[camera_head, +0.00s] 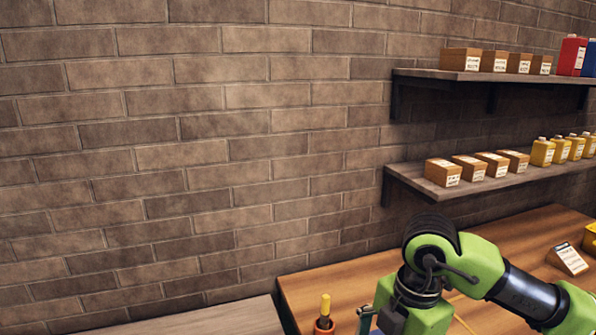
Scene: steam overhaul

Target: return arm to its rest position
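My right arm (520,295), green and black, comes in from the lower right. It bends at a joint (430,245) over the wooden workbench and runs down out of the bottom edge. Its gripper is not visible, so whether it holds anything is hidden. My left arm and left gripper are not in view.
The wooden workbench (340,280) bears a yellow-handled tool in a reddish holder (325,318) and a labelled card (568,258). The lower wall shelf (410,180) holds boxes and yellow bottles. The upper shelf (430,73) holds boxes and a red can (571,55). A grey surface (220,318) lies left.

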